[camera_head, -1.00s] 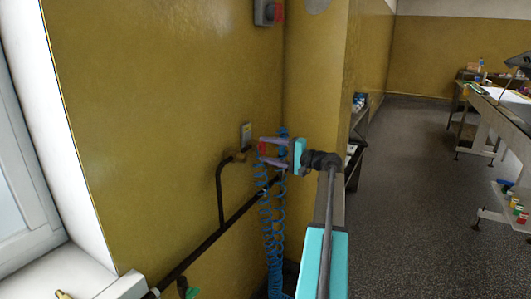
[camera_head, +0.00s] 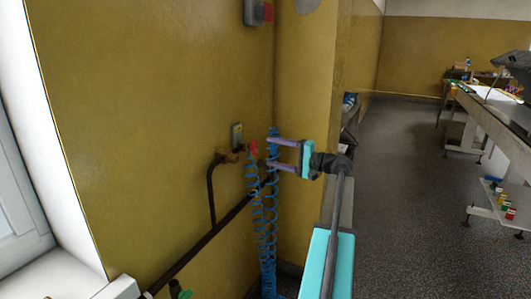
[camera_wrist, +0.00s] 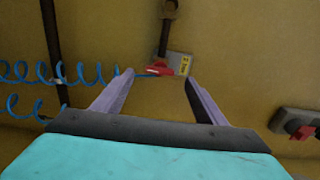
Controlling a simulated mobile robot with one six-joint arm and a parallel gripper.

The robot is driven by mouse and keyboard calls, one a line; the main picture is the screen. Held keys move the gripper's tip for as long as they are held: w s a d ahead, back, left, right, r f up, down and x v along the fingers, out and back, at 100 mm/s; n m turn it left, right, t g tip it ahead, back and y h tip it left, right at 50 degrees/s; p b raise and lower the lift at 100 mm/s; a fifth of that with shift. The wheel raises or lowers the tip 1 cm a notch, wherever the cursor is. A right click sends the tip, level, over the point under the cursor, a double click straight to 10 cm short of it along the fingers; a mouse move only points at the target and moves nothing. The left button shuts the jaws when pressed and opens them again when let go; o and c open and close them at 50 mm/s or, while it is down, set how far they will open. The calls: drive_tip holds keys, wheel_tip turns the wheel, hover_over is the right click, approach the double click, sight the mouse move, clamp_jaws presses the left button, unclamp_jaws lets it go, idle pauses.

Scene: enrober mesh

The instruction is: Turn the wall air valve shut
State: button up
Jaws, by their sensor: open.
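The wall air valve shows as a small red handle (camera_head: 253,147) beside a brass fitting (camera_head: 230,158) on the yellow wall. In the wrist view the red handle (camera_wrist: 158,69) lies ahead of my fingertips, between them in the picture. It looks roughly crosswise to the dark pipe (camera_wrist: 164,38). Its exact angle is hard to tell. My gripper (camera_head: 268,152) is open and empty, its two purple fingers pointing left at the valve. A small gap shows between the fingertips and the handle. The fingers also show in the wrist view (camera_wrist: 160,78).
Blue coiled hoses (camera_head: 266,220) hang just below the valve, close to my fingers. A dark pipe (camera_head: 210,235) runs along the wall. A grey box with a red part (camera_head: 256,12) is higher up. A wall corner (camera_head: 310,80) stands behind my gripper. Open floor (camera_head: 400,200) lies right.

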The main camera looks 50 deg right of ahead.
drive_tip(key=v, duration=0.7)
drive_tip(key=shift+s, duration=0.25)
idle(0.3)
